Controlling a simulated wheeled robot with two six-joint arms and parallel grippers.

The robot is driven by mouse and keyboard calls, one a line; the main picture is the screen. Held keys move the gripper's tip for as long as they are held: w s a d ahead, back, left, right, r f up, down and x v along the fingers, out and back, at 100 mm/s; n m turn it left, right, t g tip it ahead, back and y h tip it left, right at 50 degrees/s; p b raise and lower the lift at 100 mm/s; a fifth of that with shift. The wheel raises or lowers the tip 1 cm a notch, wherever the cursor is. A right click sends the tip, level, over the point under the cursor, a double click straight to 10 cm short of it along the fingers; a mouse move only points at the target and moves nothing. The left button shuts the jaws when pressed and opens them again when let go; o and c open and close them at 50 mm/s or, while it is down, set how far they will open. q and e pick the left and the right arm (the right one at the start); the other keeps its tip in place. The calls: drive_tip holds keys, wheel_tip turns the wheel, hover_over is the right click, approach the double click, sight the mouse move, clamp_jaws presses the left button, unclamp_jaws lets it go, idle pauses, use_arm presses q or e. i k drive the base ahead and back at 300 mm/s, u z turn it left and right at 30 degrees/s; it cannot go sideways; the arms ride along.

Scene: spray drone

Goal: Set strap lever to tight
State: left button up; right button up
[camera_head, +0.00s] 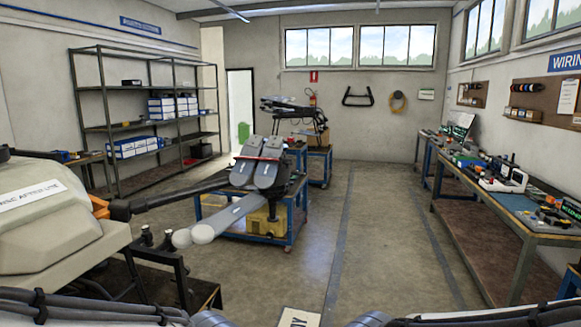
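A large beige tank-like body (55,225), apparently part of a spray drone, fills the left edge. It has a white label (30,196) with black text on top. A dark arm with an orange joint (98,206) reaches from it to the right. I cannot make out a strap or strap lever in this view. My arm links with black cables cross the bottom left and bottom right corners. Neither of my grippers is in view.
A blue cart (288,222) carrying folded grey machine parts (268,160) and a yellow tank (255,220) stands mid-room. A metal shelf (110,125) lines the left wall. A cluttered workbench (520,200) runs along the right. The floor between cart and bench is clear.

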sight(288, 162)
drive_tip(key=z, duration=0.3)
drive_tip(key=i, duration=0.9)
drive_tip(key=z, duration=0.65)
